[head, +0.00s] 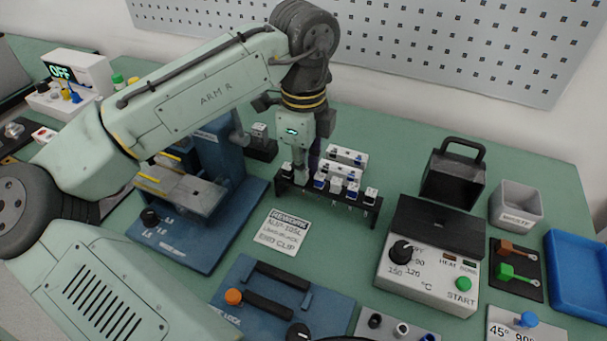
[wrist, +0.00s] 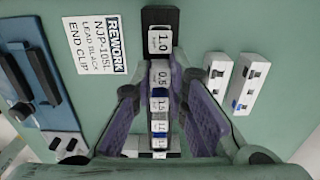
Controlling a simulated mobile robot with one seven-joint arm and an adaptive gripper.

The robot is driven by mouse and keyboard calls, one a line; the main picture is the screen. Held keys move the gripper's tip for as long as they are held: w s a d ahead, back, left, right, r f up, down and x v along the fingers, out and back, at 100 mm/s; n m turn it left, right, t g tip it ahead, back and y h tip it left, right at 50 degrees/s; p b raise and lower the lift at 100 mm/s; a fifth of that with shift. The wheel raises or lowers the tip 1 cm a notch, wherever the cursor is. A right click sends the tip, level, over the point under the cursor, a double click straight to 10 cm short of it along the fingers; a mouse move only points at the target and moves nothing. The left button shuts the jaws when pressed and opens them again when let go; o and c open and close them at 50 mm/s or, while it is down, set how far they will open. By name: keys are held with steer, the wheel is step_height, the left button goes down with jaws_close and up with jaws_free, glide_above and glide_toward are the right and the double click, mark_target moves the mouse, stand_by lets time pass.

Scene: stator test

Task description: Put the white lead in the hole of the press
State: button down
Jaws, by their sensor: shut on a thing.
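My gripper (head: 301,175) is over the left part of a dark rack (head: 328,193) holding a row of small white-topped pieces. In the wrist view, its purple-padded fingers (wrist: 158,88) stand on either side of the row. It is shut, apparently on the piece marked 0.5 (wrist: 158,76), beside the end piece marked 1.0 (wrist: 160,42); the contact is not clear. Which piece is the white lead I cannot tell. The blue machine (head: 217,150) at the left, with a black knob on its base, looks like the press. I cannot make out its hole.
Two white blocks (head: 346,155) lie behind the rack. A REWORK card (head: 284,231) lies in front. A blue fixture (head: 325,310) is at the front. A heater box with a START button (head: 430,279), a grey bin (head: 516,207) and a blue tray (head: 580,270) stand to the right.

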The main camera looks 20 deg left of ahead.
steer(key=shift+r+p, duration=2.7)
steer(key=shift+r, duration=0.2)
steer(key=shift+f, duration=0.1)
